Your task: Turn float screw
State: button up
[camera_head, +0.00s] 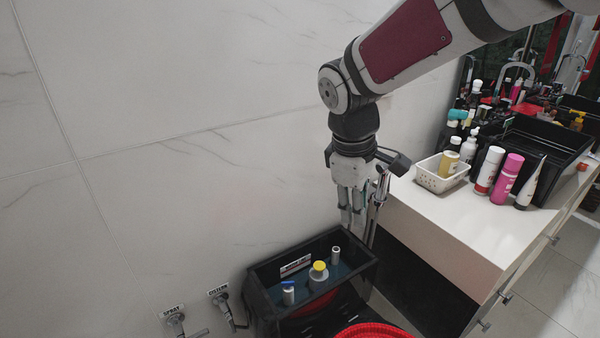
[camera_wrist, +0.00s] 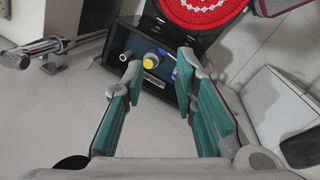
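An open black cistern tank (camera_head: 258,303) stands against the wall, low in the head view. In it are a round white piece with a yellow top (camera_head: 319,270), a grey post with a blue top (camera_head: 288,291) and a plain pale post (camera_head: 336,254). I cannot tell for certain which is the float screw. My gripper (camera_head: 353,226) is above the tank's back right side, pointing down. In the wrist view my gripper (camera_wrist: 160,70) is open and empty, its green-padded fingers apart. The yellow top (camera_wrist: 150,62) shows beyond and between the fingertips, apart from them.
A red round mat or lid (camera_head: 374,331) is in front of the tank. Wall taps labelled spray (camera_head: 176,322) and cistern (camera_head: 222,306) are to its left. A white counter (camera_head: 440,215) with bottles and a basket (camera_head: 440,175) stands close on the right. The wall at left is bare.

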jog(key=w+a+f+n+g+b, duration=0.1)
jog(key=w+a+f+n, duration=0.1)
jog(key=w+a+f, duration=0.3)
jog(key=w+a+f+n+b, duration=0.2)
jog(key=f, duration=0.5)
jog(key=n+y+b, duration=0.2)
jog(key=n+b, duration=0.1)
send_over(288, 284)
notch_tip(288, 284, down, 12)
jog(key=shift+g, duration=0.4)
jog(key=f+b, duration=0.2)
jog(key=f, duration=1.1)
jog(key=shift+w+f, duration=0.1)
jog(key=shift+w, duration=0.1)
grip_shut()
